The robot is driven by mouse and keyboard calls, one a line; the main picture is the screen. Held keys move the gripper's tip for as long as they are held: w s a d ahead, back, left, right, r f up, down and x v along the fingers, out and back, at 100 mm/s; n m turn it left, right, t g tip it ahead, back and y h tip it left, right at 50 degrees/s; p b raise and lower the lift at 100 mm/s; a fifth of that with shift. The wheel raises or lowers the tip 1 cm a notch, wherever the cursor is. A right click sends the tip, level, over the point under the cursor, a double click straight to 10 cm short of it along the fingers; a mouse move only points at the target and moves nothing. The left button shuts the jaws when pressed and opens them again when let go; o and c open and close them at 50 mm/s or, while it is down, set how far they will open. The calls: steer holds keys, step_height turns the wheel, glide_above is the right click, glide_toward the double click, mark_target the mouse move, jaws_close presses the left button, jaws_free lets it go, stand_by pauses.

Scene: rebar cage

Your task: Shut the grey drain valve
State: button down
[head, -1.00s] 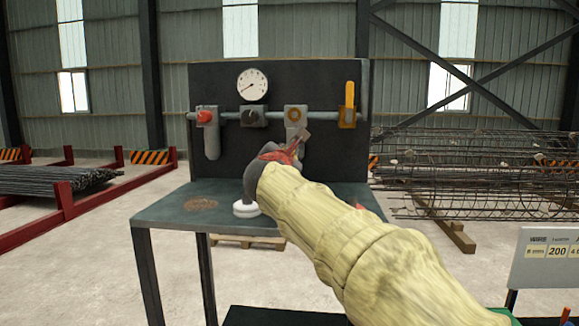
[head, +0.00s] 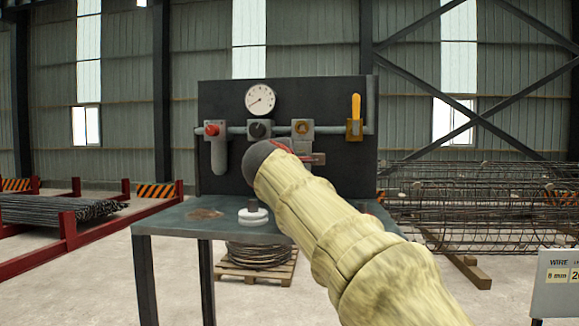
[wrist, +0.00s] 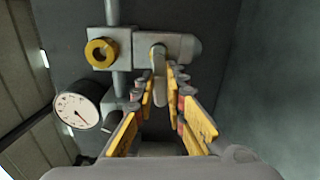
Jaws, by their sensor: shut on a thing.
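The grey drain valve shows in the wrist view as a grey lever handle (wrist: 160,88) on a grey body beside the valve with the brass ring (wrist: 102,53). My gripper (wrist: 160,80) has its yellow-padded fingers on both sides of this handle, shut on it. In the head view my gripper (head: 310,158) is at the panel, just below the brass-ringed valve (head: 302,128). My arm's cream sleeve hides most of the gripper and the grey handle there.
The dark panel (head: 220,95) carries a gauge (head: 260,99), a red knob (head: 212,130), a black knob (head: 259,130) and a yellow lever (head: 356,108). A white-based object (head: 252,216) stands on the bench (head: 175,217). Rebar cages (head: 470,200) lie at right.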

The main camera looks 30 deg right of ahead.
steer(key=shift+m, duration=0.5)
steer(key=shift+r, duration=0.15)
steer(key=c, duration=1.8)
jaws_free()
steer(key=v, duration=1.2)
